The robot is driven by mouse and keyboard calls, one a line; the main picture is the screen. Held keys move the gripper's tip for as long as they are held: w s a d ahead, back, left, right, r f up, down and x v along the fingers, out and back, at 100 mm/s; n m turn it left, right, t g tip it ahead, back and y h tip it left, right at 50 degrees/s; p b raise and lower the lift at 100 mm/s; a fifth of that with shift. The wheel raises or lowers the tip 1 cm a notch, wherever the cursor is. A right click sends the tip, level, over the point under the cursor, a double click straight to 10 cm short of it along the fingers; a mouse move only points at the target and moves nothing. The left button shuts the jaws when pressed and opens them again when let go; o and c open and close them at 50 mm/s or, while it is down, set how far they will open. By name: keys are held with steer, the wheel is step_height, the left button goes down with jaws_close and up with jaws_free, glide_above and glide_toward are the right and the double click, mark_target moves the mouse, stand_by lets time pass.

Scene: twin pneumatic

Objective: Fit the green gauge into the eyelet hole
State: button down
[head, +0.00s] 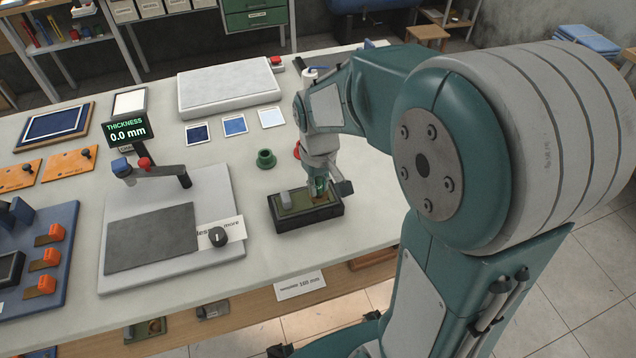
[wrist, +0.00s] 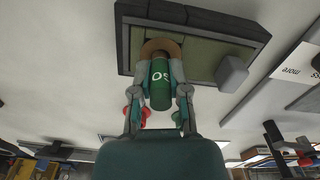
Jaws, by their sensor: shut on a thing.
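My gripper (wrist: 160,76) is shut on the green gauge (wrist: 160,90), a cylinder with pale markings, with one finger on each side. In the head view my gripper (head: 320,189) is over the right part of a dark tray (head: 305,222). The gauge's far end meets or overlaps a tan ring (wrist: 160,45) on the tray's green floor, which appears to surround the eyelet hole. The hole itself is hidden behind the gauge. I cannot tell whether the gauge's end is inside it or just above.
A grey block (head: 284,198) stands in the tray's left part. A green flanged piece (head: 265,158) and a red piece (head: 297,150) stand behind the tray. A thickness-display stand with a dark pad (head: 152,238) is to the left. The table right of the tray is clear.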

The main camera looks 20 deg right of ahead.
steer(key=shift+a+f, duration=0.1)
steer(key=shift+f, duration=0.15)
steer(key=c, duration=0.6)
jaws_free()
steer(key=shift+f, duration=0.1)
step_height(320, 180, up, 12)
steer(key=shift+s+r, duration=0.2)
steer(key=shift+r, duration=0.25)
steer(key=s+m+t, duration=0.1)
steer(key=s+t, duration=0.1)
steer(key=s, duration=0.2)
steer(key=s+t, duration=0.1)
steer(key=s, duration=0.4)
steer(key=s+r+m+t, duration=0.1)
steer(key=s+t, duration=0.1)
steer(key=s, duration=0.3)
steer(key=shift+m+t, duration=0.3)
